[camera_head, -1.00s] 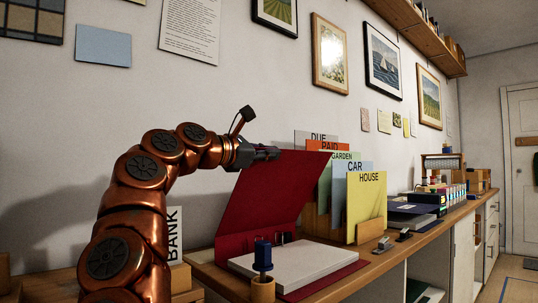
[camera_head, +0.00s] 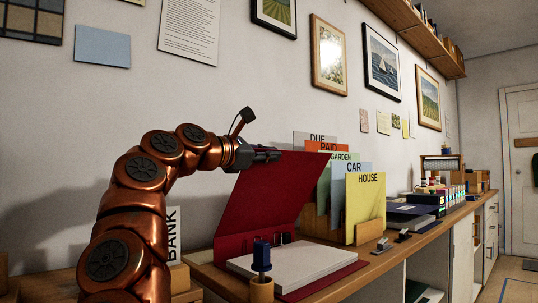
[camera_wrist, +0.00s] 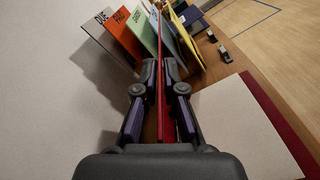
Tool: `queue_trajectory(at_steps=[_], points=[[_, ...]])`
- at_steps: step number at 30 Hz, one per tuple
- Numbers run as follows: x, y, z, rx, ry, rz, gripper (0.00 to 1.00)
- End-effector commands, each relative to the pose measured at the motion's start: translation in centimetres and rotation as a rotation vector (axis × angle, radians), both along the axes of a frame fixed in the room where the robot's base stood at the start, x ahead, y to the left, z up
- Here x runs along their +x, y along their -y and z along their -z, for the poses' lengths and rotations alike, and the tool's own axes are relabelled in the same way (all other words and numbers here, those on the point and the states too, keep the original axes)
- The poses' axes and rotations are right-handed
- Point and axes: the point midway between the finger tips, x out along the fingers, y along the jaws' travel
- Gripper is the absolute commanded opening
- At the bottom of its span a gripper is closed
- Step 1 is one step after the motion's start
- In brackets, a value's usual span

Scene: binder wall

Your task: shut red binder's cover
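The red binder lies on the desk with its cover (camera_head: 265,198) raised, leaning up and back toward the wall. A white paper stack (camera_head: 292,265) lies on its lower board, with dark ring fittings (camera_head: 282,239) near the spine. My gripper (camera_head: 272,155) is at the cover's upper left edge. In the wrist view the cover (camera_wrist: 162,100) shows edge-on as a thin red strip between the two fingers of my gripper (camera_wrist: 161,68). The fingers are apart, with narrow gaps seen beside the strip. Contact at the tips is too small to tell.
Upright labelled folders, including yellow HOUSE (camera_head: 364,205), stand behind and right of the cover. A BANK card (camera_head: 173,235) is by my arm. Small dark items (camera_head: 383,245) lie right.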

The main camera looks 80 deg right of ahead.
Motion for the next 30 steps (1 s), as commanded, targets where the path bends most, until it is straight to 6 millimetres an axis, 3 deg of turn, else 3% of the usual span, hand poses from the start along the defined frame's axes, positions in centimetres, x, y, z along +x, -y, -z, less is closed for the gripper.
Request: queue_trajectory(at_steps=[5,17,30], points=[[0.0,0.0,0.0,-0.001,0.000,0.001,0.28],[0.3,-0.3,-0.1,-0.001,-0.001,0.000,0.28],[2.6,-3.6,-0.1,-0.004,-0.001,0.000,0.28]])
